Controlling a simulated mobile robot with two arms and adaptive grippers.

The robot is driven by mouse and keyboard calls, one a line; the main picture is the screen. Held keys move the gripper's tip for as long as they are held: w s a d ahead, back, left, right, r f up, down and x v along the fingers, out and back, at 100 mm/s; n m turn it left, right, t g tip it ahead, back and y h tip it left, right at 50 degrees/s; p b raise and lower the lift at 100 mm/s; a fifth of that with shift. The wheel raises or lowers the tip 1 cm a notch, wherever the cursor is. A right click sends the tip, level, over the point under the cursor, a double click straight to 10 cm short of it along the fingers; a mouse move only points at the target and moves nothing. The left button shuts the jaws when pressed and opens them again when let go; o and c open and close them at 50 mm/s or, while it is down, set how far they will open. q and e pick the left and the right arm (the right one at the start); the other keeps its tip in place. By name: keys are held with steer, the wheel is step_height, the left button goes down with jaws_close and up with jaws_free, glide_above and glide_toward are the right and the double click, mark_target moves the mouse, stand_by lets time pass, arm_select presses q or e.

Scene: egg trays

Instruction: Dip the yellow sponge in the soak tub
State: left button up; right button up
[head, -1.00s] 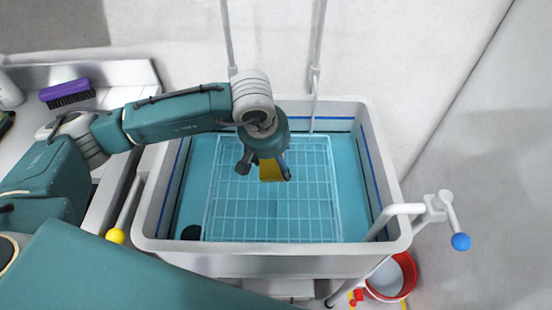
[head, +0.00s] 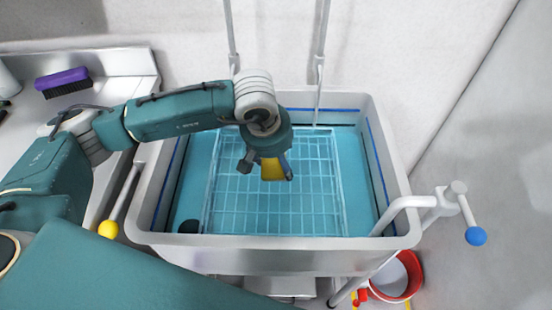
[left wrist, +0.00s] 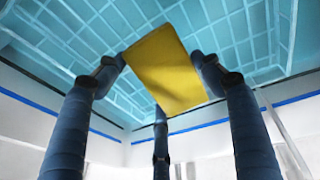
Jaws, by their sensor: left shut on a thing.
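The yellow sponge (head: 271,170) is held in my left gripper (head: 266,168), over the middle of the soak tub (head: 270,254). In the left wrist view the sponge (left wrist: 165,70) sits between the dark fingers of the left gripper (left wrist: 163,75), which are shut on it. The tub is grey-white, with blue water and a pale wire grid (head: 345,190) inside. I cannot tell whether the sponge touches the water. My right gripper does not show.
A purple brush (head: 62,77) lies on the counter at the left. A lever with a yellow knob (head: 108,229) and one with a blue knob (head: 475,236) flank the tub. Two pipes stand behind it. A red bucket (head: 398,278) is on the floor at the right.

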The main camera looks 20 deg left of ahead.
arm_select(q)
steer(key=shift+r+p, duration=1.3)
steer(key=shift+r, duration=2.15)
step_height(320, 180, up, 6)
steer(key=shift+f+p, duration=0.25)
steer(key=shift+p, duration=0.7)
step_height(320, 180, up, 4)
steer(key=shift+p, duration=0.55)
